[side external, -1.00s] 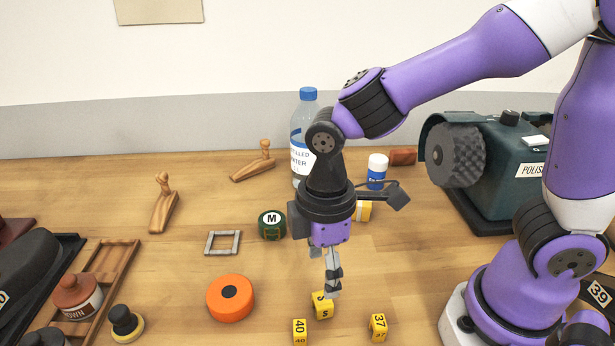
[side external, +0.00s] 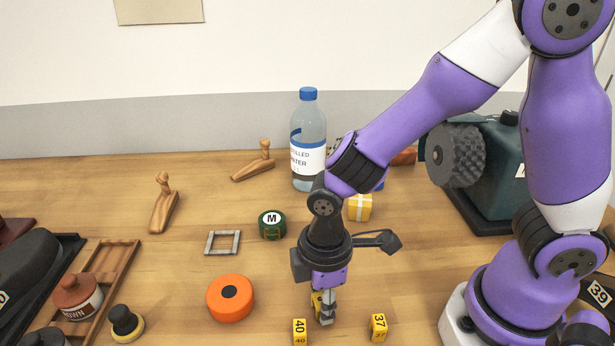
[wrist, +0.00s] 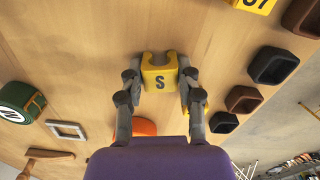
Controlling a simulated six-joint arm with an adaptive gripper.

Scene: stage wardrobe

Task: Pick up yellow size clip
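The yellow size clip (wrist: 159,76) marked S has a notch in its top edge and sits on the wooden bench. In the side view the clip (side external: 316,302) is partly hidden behind my fingers. My gripper (wrist: 160,78) is lowered over it, with one finger on each side. The fingers look open around the clip, with very little room at its sides; firm contact is not clear. My gripper also shows in the side view (side external: 325,313). Two other yellow clips, marked 40 (side external: 300,331) and 37 (side external: 378,327), stand nearby in front.
An orange disc (side external: 230,298) lies to the left, with a green round M piece (side external: 272,225) and a grey frame (side external: 223,242) behind. A yellow block (side external: 360,207) and a water bottle (side external: 308,140) stand farther back. Dark open boxes (wrist: 272,65) show in the wrist view.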

